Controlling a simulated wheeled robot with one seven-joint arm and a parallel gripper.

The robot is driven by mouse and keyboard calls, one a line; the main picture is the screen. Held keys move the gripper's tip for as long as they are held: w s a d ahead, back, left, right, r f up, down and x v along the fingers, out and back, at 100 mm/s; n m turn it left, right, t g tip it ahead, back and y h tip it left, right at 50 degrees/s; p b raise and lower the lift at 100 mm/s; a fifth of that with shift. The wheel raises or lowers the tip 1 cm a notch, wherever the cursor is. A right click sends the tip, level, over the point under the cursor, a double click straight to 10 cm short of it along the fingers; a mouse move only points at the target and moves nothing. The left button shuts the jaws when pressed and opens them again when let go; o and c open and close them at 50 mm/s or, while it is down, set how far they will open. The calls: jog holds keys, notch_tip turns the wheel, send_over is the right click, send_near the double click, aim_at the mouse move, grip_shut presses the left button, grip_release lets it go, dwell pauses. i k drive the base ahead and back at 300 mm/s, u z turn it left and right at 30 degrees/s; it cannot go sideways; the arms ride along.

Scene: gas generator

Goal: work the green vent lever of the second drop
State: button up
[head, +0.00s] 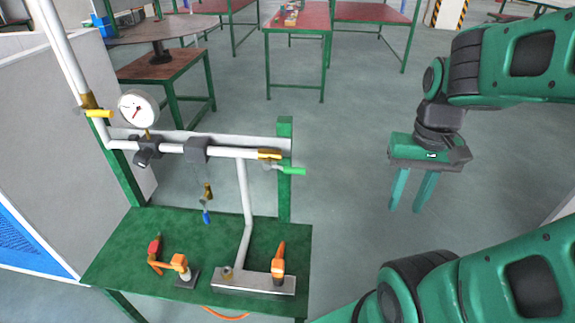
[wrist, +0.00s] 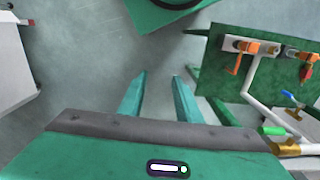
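The green lever (head: 293,171) sticks out to the right at the right end of the white horizontal pipe (head: 228,152), just below a yellow fitting (head: 270,155). In the wrist view the green lever (wrist: 271,131) lies near the right edge, beside the yellow fitting (wrist: 287,146). It is the only green lever I can make out; its valve body is hard to see. My gripper (head: 405,208) hangs to the right of the lever, clear of it, fingers pointing down. The fingers are apart with nothing between them, as the wrist view also shows (wrist: 159,76).
The green bench (head: 130,240) carries orange-handled valves (head: 279,258) and a red-handled one (head: 154,247). A blue lever (head: 206,217) hangs below the pipe. A gauge (head: 138,109) and a green post (head: 284,190) stand by the pipe. Open floor lies between post and gripper.

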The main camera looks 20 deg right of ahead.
aim_at(287, 169)
jog(key=u, duration=0.5)
jog(key=k, duration=1.35)
jog(key=z, duration=0.35)
jog(key=i, duration=1)
jog(key=u, duration=0.1)
